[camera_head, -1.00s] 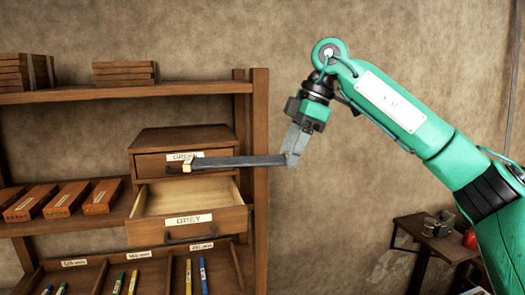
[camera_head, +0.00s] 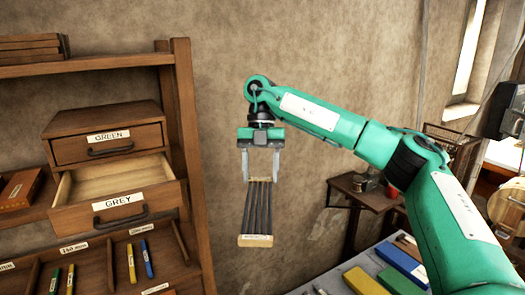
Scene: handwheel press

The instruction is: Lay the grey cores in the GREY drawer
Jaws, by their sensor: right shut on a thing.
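The GREY drawer (camera_head: 117,203) is pulled open in a small wooden cabinet on the shelf, at the left. The visible part of its inside is bare. My right gripper (camera_head: 260,178) is shut on a bundle of thin dark grey cores (camera_head: 257,209). The bundle hangs down from the fingers in front of the wall, right of the drawer and apart from it. A pale strip crosses its lower end. My left gripper is not in view.
The GREEN drawer (camera_head: 107,145) above is closed. A shelf post (camera_head: 184,150) stands between the cabinet and the bundle. Below are slots with coloured sticks (camera_head: 146,259). A bench with coloured blocks (camera_head: 400,262) is at lower right.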

